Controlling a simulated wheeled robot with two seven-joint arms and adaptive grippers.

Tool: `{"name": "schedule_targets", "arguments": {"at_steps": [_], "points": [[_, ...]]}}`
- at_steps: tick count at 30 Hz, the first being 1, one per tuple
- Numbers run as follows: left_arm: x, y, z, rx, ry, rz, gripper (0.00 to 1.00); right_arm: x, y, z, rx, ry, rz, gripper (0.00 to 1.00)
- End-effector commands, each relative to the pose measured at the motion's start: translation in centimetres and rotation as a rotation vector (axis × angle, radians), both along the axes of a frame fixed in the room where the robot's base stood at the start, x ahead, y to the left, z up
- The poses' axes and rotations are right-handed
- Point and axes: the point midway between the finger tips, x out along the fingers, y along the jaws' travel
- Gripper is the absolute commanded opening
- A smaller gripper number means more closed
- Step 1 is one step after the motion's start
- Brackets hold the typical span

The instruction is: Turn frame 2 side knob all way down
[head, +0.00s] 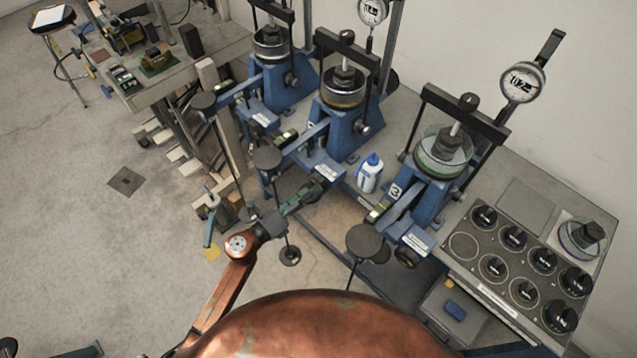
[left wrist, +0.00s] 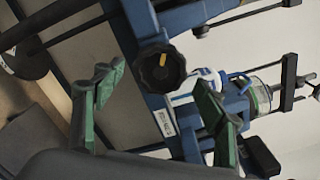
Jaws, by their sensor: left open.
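Frame 2 is taken to be the middle blue lever frame (head: 340,125), standing on the bench between two similar ones. A dark round knob (left wrist: 162,67) with a yellow mark shows in the left wrist view on a blue part, beside a white label plate. I cannot make out this knob in the head view, where my gripper covers that area. My left gripper (head: 316,190) is open and empty at the lower front of the middle frame. In the left wrist view its green fingers (left wrist: 158,95) stand apart, with the knob beyond and between them. My right gripper is not in view.
A white and blue bottle (head: 370,173) stands right of the middle frame. The frame marked 3 (head: 430,180) is further right, beside a panel of dials (head: 520,262). Round dark weight plates (head: 365,241) hang near my arm. Floor at left is open.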

Motion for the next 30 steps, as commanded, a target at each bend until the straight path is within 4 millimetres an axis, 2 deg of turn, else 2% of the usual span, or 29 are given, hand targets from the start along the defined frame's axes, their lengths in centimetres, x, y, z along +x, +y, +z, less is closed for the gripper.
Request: {"name": "schedule_targets", "arguments": {"at_steps": [4, 16, 24, 30], "points": [[-0.8, 0.8, 0.0, -0.001, 0.001, 0.000, 0.65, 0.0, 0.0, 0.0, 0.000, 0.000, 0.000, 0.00], [-1.1, 1.0, 0.3, -0.010, 0.005, -0.004, 0.65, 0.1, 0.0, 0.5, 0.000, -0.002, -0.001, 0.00], [-2.5, 1.9, 2.3, -0.134, 0.095, -0.026, 0.65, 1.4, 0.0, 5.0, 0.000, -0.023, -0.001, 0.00], [-3.4, 3.2, 1.2, -0.207, 0.191, -0.011, 0.65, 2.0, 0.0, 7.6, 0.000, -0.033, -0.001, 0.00]]}}
